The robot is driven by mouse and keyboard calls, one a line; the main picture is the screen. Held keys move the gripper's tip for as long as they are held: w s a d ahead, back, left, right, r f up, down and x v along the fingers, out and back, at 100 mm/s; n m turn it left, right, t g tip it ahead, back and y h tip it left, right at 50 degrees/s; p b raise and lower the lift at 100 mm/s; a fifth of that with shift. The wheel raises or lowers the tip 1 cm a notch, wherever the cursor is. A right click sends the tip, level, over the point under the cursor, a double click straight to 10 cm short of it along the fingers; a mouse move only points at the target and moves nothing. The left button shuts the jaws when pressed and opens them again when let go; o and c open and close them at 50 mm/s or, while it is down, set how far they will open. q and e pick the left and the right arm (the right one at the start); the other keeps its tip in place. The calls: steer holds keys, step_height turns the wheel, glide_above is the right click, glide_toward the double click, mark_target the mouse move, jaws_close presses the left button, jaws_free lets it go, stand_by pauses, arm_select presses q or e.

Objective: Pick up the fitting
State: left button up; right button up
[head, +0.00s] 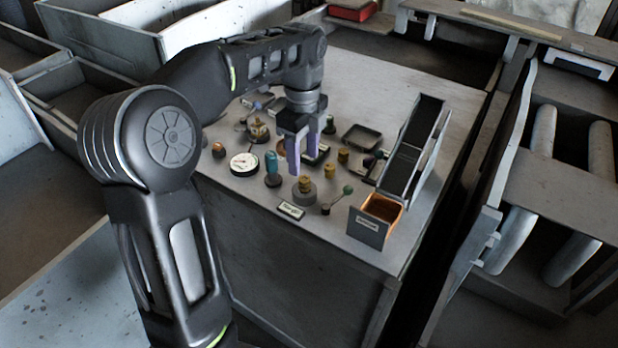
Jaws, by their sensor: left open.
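My left gripper (302,158) reaches down over the grey worktable with its two purple fingers apart and nothing visible between them. Several small brass-coloured pieces that could be the fitting are near it. One brass piece (305,184) sits on a round grey base just in front of the fingers. Two more, a brass piece (343,155) and another brass piece (330,170), stand to the right of the fingers. A further brass piece (258,129) is behind and to the left. I cannot tell which one is the fitting. My right gripper is not in view.
A round dial gauge (244,164) and a teal-topped piece (271,166) stand left of the gripper. A small label plate (291,210) lies in front. An orange-lined bin (381,212) and a long dark tray (413,150) stand right. The table's back (370,75) is clear.

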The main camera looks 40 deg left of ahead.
mark_target(306, 179)
arm_select(q)
steer(key=shift+w+f, duration=0.1)
steer(key=shift+f, duration=1.25)
steer(key=shift+f, duration=0.1)
steer(key=f+p, duration=0.1)
steer(key=f, duration=0.4)
steer(key=shift+w, duration=0.2)
steer(key=shift+c, duration=0.5)
jaws_close()
